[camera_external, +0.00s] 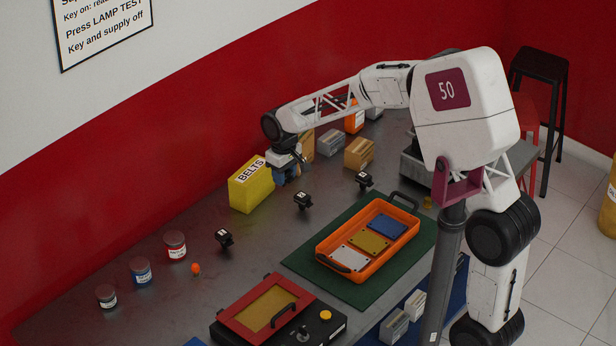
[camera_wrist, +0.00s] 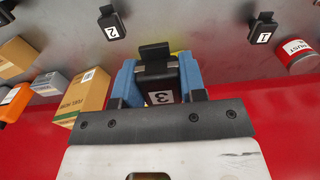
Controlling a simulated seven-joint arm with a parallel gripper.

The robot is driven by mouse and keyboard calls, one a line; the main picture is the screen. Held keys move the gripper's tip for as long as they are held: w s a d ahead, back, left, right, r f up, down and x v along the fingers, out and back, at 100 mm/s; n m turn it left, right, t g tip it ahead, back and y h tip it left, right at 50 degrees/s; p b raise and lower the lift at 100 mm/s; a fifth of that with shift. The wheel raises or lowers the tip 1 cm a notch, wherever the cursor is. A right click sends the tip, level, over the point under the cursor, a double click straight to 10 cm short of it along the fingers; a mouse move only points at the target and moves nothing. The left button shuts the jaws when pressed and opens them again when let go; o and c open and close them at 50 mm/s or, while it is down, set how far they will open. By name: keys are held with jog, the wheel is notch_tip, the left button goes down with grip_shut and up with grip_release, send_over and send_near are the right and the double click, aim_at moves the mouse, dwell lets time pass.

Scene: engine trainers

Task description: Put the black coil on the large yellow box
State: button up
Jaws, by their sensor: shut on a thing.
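My gripper (camera_external: 286,172) has blue fingers and is shut on a black coil (camera_wrist: 161,76) marked 3, seen between the fingers (camera_wrist: 157,88) in the wrist view. In the external view the gripper mostly hides this coil. The large yellow box (camera_external: 250,188), labelled BELTS, stands on the table by the red wall. My gripper overlaps its right end in the external view; I cannot tell whether they touch. Only a sliver of yellow (camera_wrist: 178,53) shows behind the coil in the wrist view.
Other black coils stand on the table: one marked 2 (camera_wrist: 112,22), one marked 1 (camera_wrist: 263,28), and another farther right (camera_external: 364,180). Cardboard boxes (camera_external: 359,153) stand right of my gripper. An orange tray (camera_external: 325,247) and several tins (camera_external: 174,246) are nearer.

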jog(key=shift+w+r, duration=0.4)
jog(key=shift+w, duration=0.3)
jog(key=shift+w, duration=0.1)
send_over(251, 170)
jog(key=shift+f, duration=0.75)
jog(key=shift+f, duration=1.75)
jog(key=shift+f, duration=0.1)
